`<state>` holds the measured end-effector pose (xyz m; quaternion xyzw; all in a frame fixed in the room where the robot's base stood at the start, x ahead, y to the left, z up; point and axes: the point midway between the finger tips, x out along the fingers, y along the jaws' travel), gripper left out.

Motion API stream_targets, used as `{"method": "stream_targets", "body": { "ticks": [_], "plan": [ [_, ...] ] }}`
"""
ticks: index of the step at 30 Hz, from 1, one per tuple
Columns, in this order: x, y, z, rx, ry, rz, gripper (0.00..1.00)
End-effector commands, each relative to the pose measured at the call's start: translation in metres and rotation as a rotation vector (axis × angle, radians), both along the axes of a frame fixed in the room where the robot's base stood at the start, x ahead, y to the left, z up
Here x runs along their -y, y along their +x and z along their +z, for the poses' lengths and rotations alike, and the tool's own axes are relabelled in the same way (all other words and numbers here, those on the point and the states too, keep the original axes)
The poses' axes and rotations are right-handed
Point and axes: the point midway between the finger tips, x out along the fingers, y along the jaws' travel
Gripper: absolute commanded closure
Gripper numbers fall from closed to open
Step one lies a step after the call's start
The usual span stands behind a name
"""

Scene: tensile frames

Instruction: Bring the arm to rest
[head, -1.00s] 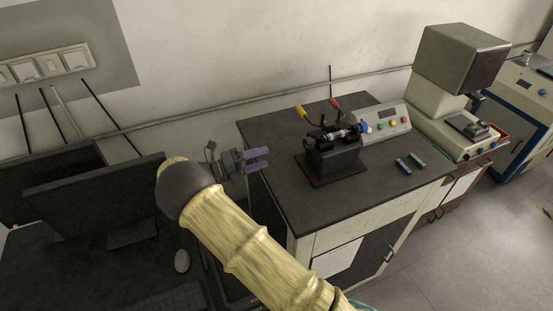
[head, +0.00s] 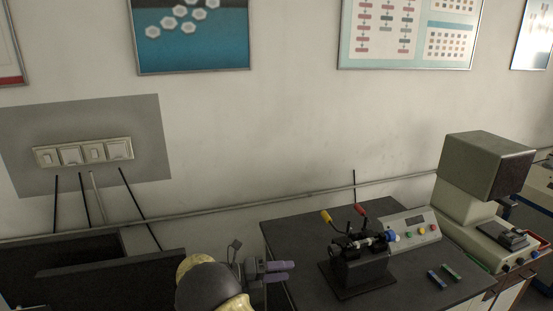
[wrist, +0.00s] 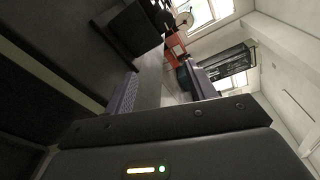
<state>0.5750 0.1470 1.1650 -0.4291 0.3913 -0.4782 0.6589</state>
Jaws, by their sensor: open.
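My gripper (head: 282,271) shows at the bottom of the head view, with its two purple fingers pointing right toward the dark-topped bench. It is at the left edge of that bench, apart from the machine on it. In the wrist view the two purple fingers of my gripper (wrist: 160,92) stand apart with nothing between them. Most of my arm is below the head view; only its dark, yellow-edged end shows.
A grey-green instrument (head: 480,190) stands right.

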Motion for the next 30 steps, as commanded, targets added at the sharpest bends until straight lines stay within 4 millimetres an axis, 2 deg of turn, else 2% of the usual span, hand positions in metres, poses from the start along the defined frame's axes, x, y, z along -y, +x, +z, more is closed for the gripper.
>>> {"method": "stream_targets", "body": {
  "ticks": [1,6,12,21,26,30],
  "plan": [
    [0.021,-0.004,0.001,0.043,0.080,-0.053,0.44],
    [0.076,-0.032,-0.010,0.260,0.393,-0.274,0.44],
    [0.113,-0.078,-0.018,0.585,0.700,-0.617,0.44],
    [0.133,-0.147,-0.011,1.154,0.978,-1.252,0.44],
    [0.136,-0.179,-0.002,1.484,1.019,-1.627,0.44],
    [0.140,-0.206,0.008,1.775,0.987,-1.964,0.44]
  ]
}}
